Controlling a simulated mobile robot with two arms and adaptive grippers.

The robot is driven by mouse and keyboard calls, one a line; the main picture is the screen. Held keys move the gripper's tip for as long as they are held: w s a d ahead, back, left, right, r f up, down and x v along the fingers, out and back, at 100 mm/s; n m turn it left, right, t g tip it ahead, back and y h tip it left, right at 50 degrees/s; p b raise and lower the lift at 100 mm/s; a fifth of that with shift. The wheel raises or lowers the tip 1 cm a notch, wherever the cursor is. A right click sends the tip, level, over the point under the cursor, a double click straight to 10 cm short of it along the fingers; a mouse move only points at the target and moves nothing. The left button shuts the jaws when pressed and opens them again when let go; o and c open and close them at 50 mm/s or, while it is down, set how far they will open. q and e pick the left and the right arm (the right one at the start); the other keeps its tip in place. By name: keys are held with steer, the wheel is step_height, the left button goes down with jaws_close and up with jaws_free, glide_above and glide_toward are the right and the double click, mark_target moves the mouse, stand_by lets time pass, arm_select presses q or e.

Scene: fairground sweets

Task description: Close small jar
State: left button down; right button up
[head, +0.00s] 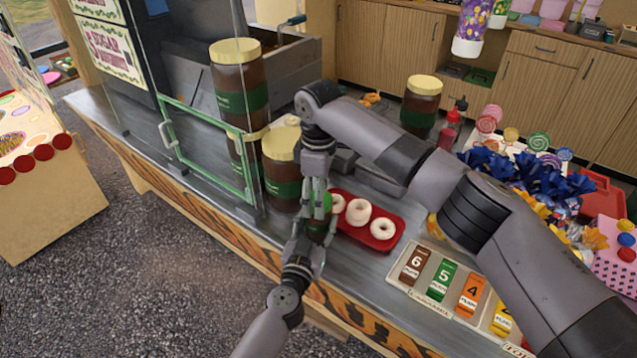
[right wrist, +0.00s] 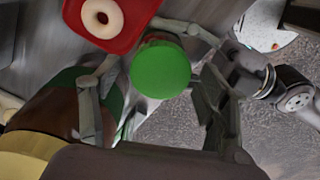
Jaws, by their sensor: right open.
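The small jar (head: 318,232) stands near the counter's front edge, between my two grippers and mostly hidden by them in the head view. In the right wrist view its round green lid (right wrist: 160,70) shows from above, covering most of the jar; I cannot tell how tightly it sits. My right gripper (head: 317,205) points down over the jar from above. Its fingers (right wrist: 155,95) are open, one on each side of the lid. My left gripper (head: 308,248) reaches in from the front at the jar's side; its fingertips are partly hidden, so its grip is unclear.
A red tray (head: 398,232) with white ring doughnuts (head: 358,212) lies right beside the jar. A big brown yellow-lidded jar (head: 281,148) stands close on the left, by a green-framed glass panel (head: 208,150). Numbered price cards (head: 440,280) lie to the right.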

steer(key=shift+f, duration=0.15)
steer(key=shift+c, duration=0.3)
steer(key=c, duration=1.2)
steer(key=o, duration=1.4)
steer(key=shift+c, duration=0.2)
step_height(320, 180, up, 12)
arm_select(q)
steer(key=c, duration=0.7)
jaws_free()
